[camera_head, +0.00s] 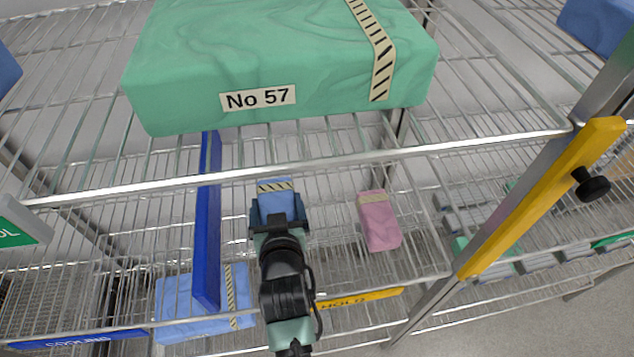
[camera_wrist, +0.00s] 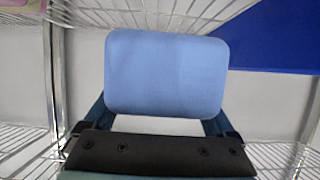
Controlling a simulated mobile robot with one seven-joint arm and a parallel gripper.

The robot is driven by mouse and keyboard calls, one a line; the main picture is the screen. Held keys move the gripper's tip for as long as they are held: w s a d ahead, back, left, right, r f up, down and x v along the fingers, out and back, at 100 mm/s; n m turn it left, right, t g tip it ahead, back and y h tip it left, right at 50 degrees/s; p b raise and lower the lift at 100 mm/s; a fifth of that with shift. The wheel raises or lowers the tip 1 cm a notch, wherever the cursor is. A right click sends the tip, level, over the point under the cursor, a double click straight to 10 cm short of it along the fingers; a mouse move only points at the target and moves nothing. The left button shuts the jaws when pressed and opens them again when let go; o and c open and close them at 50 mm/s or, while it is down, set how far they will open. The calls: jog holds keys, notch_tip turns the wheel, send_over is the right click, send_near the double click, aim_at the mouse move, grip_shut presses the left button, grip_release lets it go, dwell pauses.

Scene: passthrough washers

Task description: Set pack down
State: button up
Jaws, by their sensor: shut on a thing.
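A light blue pack (camera_head: 274,186) with a striped tape band is between the fingers of my gripper (camera_head: 277,210). In the wrist view the blue pack (camera_wrist: 165,74) fills the middle, with a dark blue finger (camera_wrist: 96,115) at its left and another (camera_wrist: 220,122) at its right. My gripper is shut on it. In the head view it is over the lower wire shelf, right of the blue divider and left of a pink pack. I cannot tell whether the pack touches the shelf wires.
The blue divider (camera_head: 208,220) stands close on the left. A pink pack (camera_head: 379,221) lies to the right, above a yellow HOLD label (camera_head: 360,298). A large green pack (camera_head: 300,75) rests on the upper shelf.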

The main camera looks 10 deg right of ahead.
jog(key=shift+w+f, duration=0.15)
jog(key=shift+w, duration=0.2)
jog(key=f, duration=0.4)
jog(key=shift+s+a+f+p, duration=0.1)
jog(key=shift+s+f+p, duration=0.1)
jog(key=shift+f+p, duration=0.15)
jog(key=shift+w+f, duration=0.1)
jog(key=shift+f, duration=2.1)
jog(key=o, duration=1.2)
jog(key=shift+f, duration=0.25)
jog(key=shift+o, duration=0.7)
jog(key=shift+r, duration=0.1)
